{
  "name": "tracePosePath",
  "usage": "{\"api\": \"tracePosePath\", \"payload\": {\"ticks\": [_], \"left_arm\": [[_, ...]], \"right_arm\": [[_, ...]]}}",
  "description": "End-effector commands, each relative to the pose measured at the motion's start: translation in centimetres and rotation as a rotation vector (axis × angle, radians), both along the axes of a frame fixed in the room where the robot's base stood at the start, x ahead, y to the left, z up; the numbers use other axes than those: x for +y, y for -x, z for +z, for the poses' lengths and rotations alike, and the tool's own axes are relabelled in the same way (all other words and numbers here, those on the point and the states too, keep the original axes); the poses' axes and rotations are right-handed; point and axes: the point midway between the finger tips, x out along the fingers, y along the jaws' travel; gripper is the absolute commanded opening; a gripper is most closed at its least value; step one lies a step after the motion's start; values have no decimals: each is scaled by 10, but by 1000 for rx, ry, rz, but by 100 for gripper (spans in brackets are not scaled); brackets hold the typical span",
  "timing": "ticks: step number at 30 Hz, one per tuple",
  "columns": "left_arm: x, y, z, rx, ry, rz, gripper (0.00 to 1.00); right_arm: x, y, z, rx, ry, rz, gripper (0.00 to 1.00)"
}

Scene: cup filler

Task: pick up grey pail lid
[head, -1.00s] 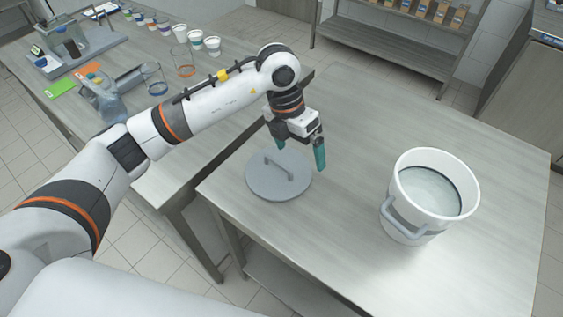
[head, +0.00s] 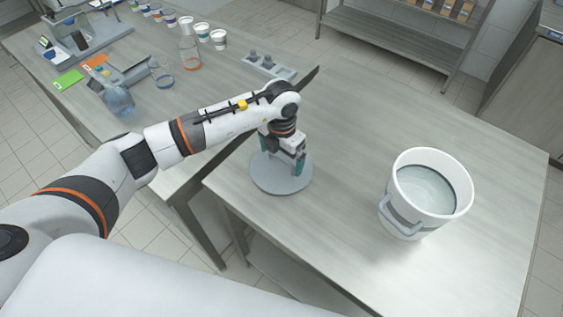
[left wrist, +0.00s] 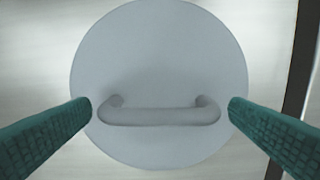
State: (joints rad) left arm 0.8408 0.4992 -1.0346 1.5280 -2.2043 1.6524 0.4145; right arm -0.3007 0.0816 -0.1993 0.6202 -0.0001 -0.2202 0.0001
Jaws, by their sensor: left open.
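The grey pail lid (head: 276,184) lies flat on the near steel table, close to its left edge. In the left wrist view the round lid (left wrist: 160,60) fills the middle, with its bar handle (left wrist: 160,116) across its lower part. My left gripper (head: 283,167) is over the lid, pointing down. It is open, with its green fingers (left wrist: 160,125) at either end of the handle and nothing held. In the head view the handle is mostly hidden by the gripper. The white pail (head: 428,200) stands upright and uncovered on the right of the table. My right gripper is not in view.
The table (head: 345,160) is clear between lid and pail. A steel shelf (head: 390,45) stands behind.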

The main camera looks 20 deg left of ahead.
Motion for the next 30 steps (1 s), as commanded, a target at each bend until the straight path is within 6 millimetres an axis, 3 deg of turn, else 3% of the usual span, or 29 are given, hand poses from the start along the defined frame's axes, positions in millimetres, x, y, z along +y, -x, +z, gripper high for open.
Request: {"api": "tracePosePath", "payload": {"ticks": [4,11,18,30], "left_arm": [[-1,1,-12,0,1,-2,100],[-1,1,-14,0,0,-2,100],[-1,0,-14,0,1,-2,61],[-1,-1,-8,-3,3,-2,60]], "right_arm": [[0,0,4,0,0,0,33],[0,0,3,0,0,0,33],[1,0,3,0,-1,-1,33],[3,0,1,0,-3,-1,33]]}}
